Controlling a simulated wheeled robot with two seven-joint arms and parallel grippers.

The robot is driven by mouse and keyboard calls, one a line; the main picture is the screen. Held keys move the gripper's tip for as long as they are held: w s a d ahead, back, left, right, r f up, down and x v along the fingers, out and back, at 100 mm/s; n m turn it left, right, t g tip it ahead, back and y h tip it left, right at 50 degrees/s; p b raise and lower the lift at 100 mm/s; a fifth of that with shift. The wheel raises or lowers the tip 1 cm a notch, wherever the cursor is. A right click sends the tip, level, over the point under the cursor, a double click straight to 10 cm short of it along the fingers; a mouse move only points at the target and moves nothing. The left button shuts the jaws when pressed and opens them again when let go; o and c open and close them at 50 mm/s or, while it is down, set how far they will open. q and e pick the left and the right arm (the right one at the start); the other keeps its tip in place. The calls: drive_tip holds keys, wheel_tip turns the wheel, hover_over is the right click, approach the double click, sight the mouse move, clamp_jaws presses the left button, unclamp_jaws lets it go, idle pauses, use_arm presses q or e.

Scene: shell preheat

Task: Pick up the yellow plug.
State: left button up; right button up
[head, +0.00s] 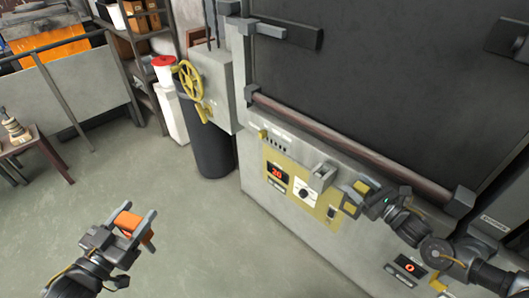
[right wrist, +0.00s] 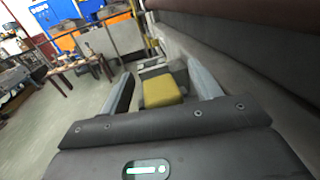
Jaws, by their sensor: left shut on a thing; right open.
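The yellow plug (right wrist: 161,91) is a small block between the two fingers of my right gripper (right wrist: 163,88) in the right wrist view. The fingers are open, with a visible gap on each side of it. A grey block-like part stands just beyond the plug. In the head view the right gripper (head: 354,199) is at the front of the large oven, close beside a grey box on its panel, with yellow (head: 361,187) showing at its fingers. My left gripper (head: 138,226) is shut on an orange block (head: 129,222), held over the open floor at lower left.
The oven's yellow control panel (head: 318,200) has a red display and a dial. A dark rail (head: 350,150) runs above it, over the right arm. A yellow handwheel (head: 190,80), black bin (head: 210,150), shelf and small table (head: 35,150) stand left. The floor between is clear.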

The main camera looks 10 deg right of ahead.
use_arm(q)
drive_tip(key=shift+w+f, duration=0.15)
drive_tip(key=shift+f, duration=0.05)
use_arm(e)
drive_tip(key=shift+w+a, duration=0.2)
drive_tip(key=shift+w, duration=0.4)
use_arm(q)
drive_tip(key=shift+a+r, duration=0.1)
use_arm(e)
drive_tip(key=shift+s, duration=0.15)
use_arm(q)
drive_tip(key=shift+s, duration=0.2)
use_arm(e)
drive_tip(key=shift+c, duration=1.1)
use_arm(q)
drive_tip(key=shift+w, duration=0.1)
use_arm(e)
drive_tip(key=c, duration=1)
drive_tip(key=shift+r, duration=0.2)
